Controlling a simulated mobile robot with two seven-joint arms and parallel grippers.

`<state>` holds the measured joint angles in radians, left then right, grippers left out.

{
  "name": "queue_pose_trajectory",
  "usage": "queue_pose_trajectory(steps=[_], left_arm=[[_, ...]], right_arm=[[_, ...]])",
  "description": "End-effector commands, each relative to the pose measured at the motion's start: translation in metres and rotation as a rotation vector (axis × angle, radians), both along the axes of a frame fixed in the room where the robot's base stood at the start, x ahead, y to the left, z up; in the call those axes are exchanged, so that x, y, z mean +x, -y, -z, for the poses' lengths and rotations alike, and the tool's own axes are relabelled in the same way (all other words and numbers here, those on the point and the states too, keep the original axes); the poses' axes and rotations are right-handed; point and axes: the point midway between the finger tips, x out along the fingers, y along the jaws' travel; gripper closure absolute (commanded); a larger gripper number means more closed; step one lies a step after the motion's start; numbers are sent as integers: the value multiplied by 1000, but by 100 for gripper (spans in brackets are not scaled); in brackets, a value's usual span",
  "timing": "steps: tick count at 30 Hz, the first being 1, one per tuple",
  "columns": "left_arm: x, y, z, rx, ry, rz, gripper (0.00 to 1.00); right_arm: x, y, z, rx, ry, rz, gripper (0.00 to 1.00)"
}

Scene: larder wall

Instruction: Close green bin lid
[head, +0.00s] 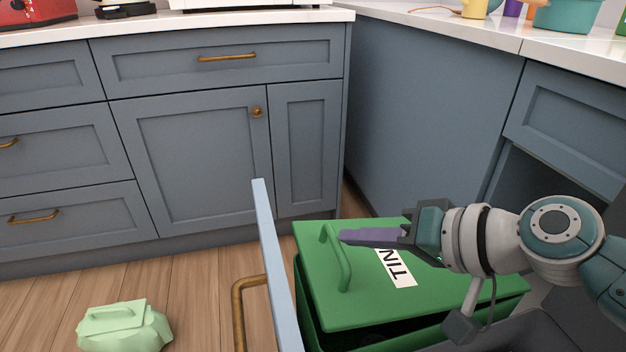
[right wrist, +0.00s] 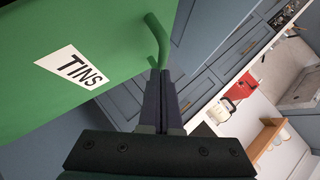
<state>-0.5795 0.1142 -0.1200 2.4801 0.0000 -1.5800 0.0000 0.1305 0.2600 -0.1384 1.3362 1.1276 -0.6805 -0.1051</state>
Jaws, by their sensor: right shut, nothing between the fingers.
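The green bin (head: 430,334) stands in a pulled-out unit at the lower right of the head view. Its green lid (head: 345,308) has a white TINS label (head: 397,268) and a bar handle (head: 337,262). The lid sits a little raised, with a dark gap under its near left edge. My right gripper (head: 345,237) is shut and empty, over the lid with its tips at the handle; I cannot tell whether they touch. The right wrist view shows the shut fingers (right wrist: 161,78) beside the handle (right wrist: 158,38) and the lid (right wrist: 60,35). My left gripper is not in view.
The pulled-out blue front panel (head: 275,260) with a brass handle (head: 240,310) stands left of the bin. Blue cabinets (head: 195,160) line the back. Floor between them is clear.

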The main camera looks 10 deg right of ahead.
Motion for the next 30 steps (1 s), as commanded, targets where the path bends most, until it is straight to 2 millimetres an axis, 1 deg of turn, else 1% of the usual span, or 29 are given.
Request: queue_pose_trajectory(steps=[2,5,7,9,12,25,28,30], left_arm=[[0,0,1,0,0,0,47],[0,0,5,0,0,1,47],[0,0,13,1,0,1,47],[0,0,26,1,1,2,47],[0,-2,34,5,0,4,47],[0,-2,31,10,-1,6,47],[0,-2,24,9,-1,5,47],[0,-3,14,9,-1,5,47]], right_arm=[[0,-1,4,-9,-2,0,100],[-1,-7,20,-57,-3,1,100],[-1,-13,38,-98,-1,-2,100],[-1,-16,54,-108,3,-2,100],[-1,-18,61,-107,3,-1,100],[-2,-19,60,-107,0,-2,100],[-1,-20,52,-106,1,0,100],[0,-21,41,-105,2,0,100]])
